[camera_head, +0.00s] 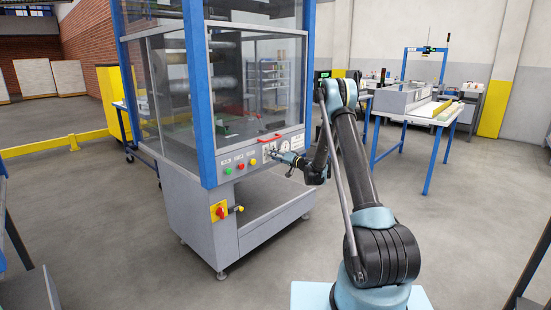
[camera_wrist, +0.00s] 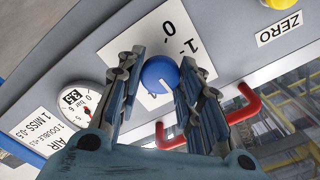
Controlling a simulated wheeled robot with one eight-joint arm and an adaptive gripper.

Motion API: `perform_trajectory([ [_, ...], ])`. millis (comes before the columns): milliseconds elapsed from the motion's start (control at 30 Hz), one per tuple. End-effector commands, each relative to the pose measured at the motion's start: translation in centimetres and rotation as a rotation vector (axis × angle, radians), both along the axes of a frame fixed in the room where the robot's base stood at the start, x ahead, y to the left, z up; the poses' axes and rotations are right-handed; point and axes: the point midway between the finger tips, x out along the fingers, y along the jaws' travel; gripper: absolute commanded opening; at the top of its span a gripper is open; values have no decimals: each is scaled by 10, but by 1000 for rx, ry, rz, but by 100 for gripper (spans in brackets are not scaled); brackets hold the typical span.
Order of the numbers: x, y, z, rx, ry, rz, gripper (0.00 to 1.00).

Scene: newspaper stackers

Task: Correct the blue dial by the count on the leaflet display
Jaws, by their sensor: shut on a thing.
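The blue dial (camera_wrist: 158,72) sits on a white scale plate (camera_wrist: 185,22) with the marks 0 and 1, on the machine's grey front panel. A white pointer line shows on the dial's face. My gripper (camera_wrist: 162,80) has one finger on each side of the dial and is shut on it. In the head view my gripper (camera_head: 287,157) reaches the panel right of the coloured buttons, and the dial is too small to make out there. A small dark display with green (camera_head: 322,75) shows behind my arm; its reading is too small to tell.
A round gauge (camera_wrist: 76,100) reading 3.5 bar is left of the dial, by an AIR label with MISS and DOUBLE lines. A red handle (camera_wrist: 245,104) is close to the right finger. A ZERO label (camera_wrist: 279,28) is at upper right. A blue-legged table (camera_head: 418,116) stands behind.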

Motion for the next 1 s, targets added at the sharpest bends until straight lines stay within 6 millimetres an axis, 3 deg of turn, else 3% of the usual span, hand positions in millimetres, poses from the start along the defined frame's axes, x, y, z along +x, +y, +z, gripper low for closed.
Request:
perform_trajectory([
  [500, 1, -1, -1, -13, -14, -2, 9],
  [533, 1, -1, -1, -13, -14, -2, 40],
  [600, 1, -1, -1, -13, -14, -2, 54],
  [1000, -1, -3, 0, -10, -13, -1, 54],
])
